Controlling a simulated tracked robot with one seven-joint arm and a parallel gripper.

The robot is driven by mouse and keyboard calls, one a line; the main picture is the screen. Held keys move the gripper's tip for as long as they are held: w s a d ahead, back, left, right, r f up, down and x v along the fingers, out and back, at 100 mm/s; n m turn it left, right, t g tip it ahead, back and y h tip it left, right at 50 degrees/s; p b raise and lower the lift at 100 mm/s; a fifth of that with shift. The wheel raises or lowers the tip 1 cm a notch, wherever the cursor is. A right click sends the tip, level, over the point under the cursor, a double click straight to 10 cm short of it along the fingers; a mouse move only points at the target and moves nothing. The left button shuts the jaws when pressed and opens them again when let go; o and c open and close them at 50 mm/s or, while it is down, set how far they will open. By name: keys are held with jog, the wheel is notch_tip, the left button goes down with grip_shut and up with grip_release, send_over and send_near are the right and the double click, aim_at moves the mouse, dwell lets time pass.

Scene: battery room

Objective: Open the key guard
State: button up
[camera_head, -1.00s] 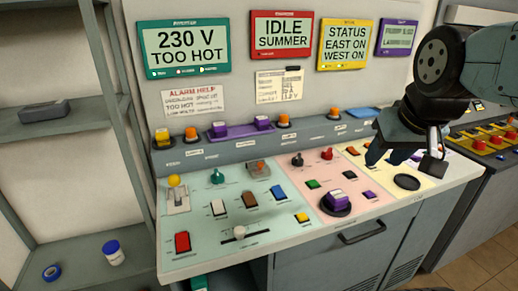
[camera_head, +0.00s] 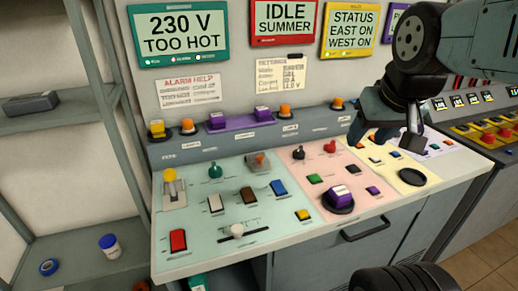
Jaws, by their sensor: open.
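No part on the sloped control desk is clearly marked as the key guard, and I cannot tell which it is. A flat black disc (camera_head: 411,177) lies on the cream panel (camera_head: 392,171), just below my gripper. A purple block on a round black base (camera_head: 338,198) sits on the pink panel (camera_head: 313,202). My gripper (camera_head: 386,135) is above the right part of the desk, its fingers apart and nothing seen between them. It hides part of the cream panel and the desk's back strip. I cannot tell if it touches anything.
The mint panel (camera_head: 206,224) holds a red rocker (camera_head: 178,241), a white-knobbed slider (camera_head: 237,230) and several switches. Purple and orange buttons line the raised back strip. Display screens hang behind. A grey shelf (camera_head: 75,262) stands at left; another console (camera_head: 490,135) is at right.

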jog(key=w+a+n+g+h, duration=0.1)
jog(key=w+a+n, duration=0.1)
jog(key=w+a, duration=0.3)
jog(key=w+a+n+g, duration=0.1)
jog(key=w+a+g, duration=0.1)
jog(key=w, duration=0.5)
jog(key=n+g+y, duration=0.1)
jog(key=n+g, duration=0.2)
jog(key=n, duration=0.1)
send_over(260, 157)
notch_tip(260, 157, down, 7)
jog(key=shift+n, duration=0.3)
notch_tip(260, 157, down, 14)
jog(key=shift+w+r, duration=0.1)
jog(key=c, duration=0.9)
grip_shut()
jog(key=shift+w+d, duration=0.1)
jog(key=shift+d, duration=0.05)
